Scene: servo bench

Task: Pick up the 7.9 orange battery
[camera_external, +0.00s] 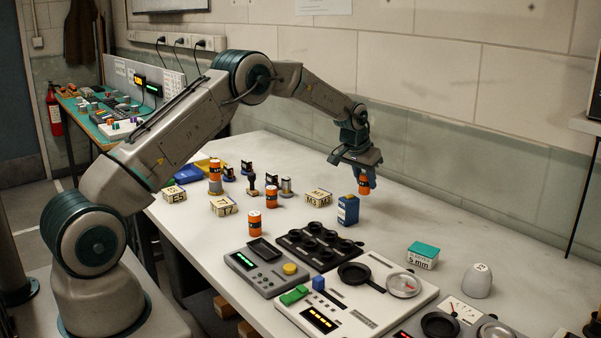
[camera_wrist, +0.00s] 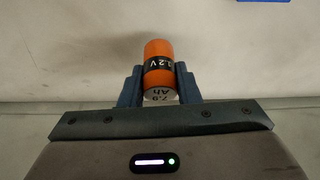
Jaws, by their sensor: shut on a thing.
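My gripper (camera_external: 364,179) is shut on an orange battery (camera_external: 364,187) above the white bench, behind a blue box. In the wrist view the orange battery (camera_wrist: 159,62) sits between the two fingers of my gripper (camera_wrist: 159,85).
A blue box (camera_external: 348,211) stands close to my gripper. A black tray with round wells (camera_external: 318,249) and a grey device with a green display (camera_external: 263,270) lie in front. A teal-topped box (camera_external: 423,255) and a grey weight (camera_external: 478,281) stand right. The bench's back right is clear.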

